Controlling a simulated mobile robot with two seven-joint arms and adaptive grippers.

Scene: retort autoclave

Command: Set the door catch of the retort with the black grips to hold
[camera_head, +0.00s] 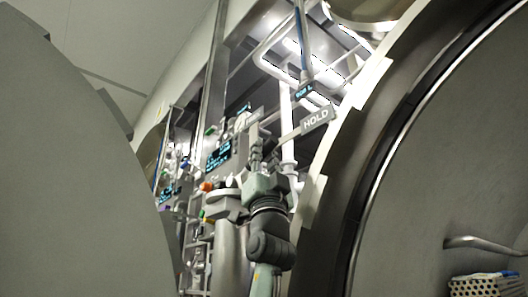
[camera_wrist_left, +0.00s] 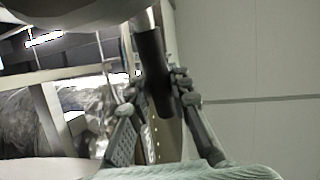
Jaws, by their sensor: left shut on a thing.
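My left gripper (camera_head: 262,150) is raised in the middle of the head view, beside the rim of the large round retort (camera_head: 340,175). In the left wrist view its two fingers (camera_wrist_left: 157,92) are on either side of a black cylindrical grip (camera_wrist_left: 152,65), shut on it. The grip hangs tilted from a pale metal part above it. In the head view the gripper covers the grip. A grey plate reading HOLD (camera_head: 316,121) is just up and right of the gripper. How the catch stands relative to this plate cannot be told. My right gripper is not in view.
A large grey round surface (camera_head: 75,170) fills the left side. A curved metal handle (camera_head: 485,242) and a perforated basket (camera_head: 488,286) are at lower right. Behind my arm are control panels with blue displays (camera_head: 218,155) and an orange knob (camera_head: 206,186). Pipes and a frame crowd the background.

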